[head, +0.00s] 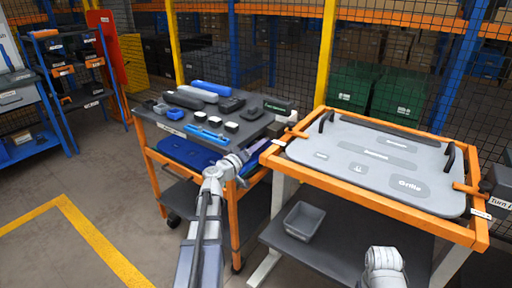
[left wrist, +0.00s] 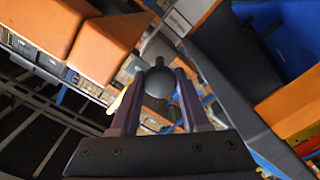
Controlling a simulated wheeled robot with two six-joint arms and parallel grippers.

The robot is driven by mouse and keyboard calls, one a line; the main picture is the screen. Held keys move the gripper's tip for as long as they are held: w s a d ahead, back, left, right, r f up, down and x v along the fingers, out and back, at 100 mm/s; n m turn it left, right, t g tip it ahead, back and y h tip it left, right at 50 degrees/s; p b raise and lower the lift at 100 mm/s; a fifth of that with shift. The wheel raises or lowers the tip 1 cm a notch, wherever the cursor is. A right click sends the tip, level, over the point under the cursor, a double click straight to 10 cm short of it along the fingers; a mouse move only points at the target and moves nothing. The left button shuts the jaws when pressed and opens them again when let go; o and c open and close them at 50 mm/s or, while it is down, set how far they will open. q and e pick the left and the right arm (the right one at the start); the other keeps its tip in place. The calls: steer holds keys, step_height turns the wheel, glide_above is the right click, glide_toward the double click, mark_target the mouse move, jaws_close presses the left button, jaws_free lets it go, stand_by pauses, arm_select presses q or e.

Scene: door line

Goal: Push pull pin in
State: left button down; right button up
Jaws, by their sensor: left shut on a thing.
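The pull pin (left wrist: 160,82) shows in the left wrist view as a dark round knob with a narrow tip pointing away from me. My left gripper (left wrist: 161,88) has its two dark fingers on either side of the knob and is shut on it. In the head view my left gripper (head: 259,149) reaches to the left end of the orange-framed table (head: 342,188), between that table and the cart. The pin is too small to make out there, and its depth in its hole cannot be told. My right gripper is out of view.
A grey panel (head: 380,165) with black handles lies in the orange frame. A cart (head: 236,132) with several dark and blue parts stands at left. A grey bin (head: 304,220) sits on the lower shelf. Open floor with a yellow line (head: 92,238) lies at left.

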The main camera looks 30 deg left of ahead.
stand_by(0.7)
arm_select(q)
steer(key=w, duration=0.3)
steer(key=shift+w, duration=0.25)
steer(key=shift+s, duration=0.1)
steer(key=shift+c, duration=1.9)
jaws_free()
steer(key=shift+d, duration=0.1)
steer(key=s, duration=0.7)
steer(key=shift+s+a, duration=0.3)
steer(key=shift+s, duration=0.05)
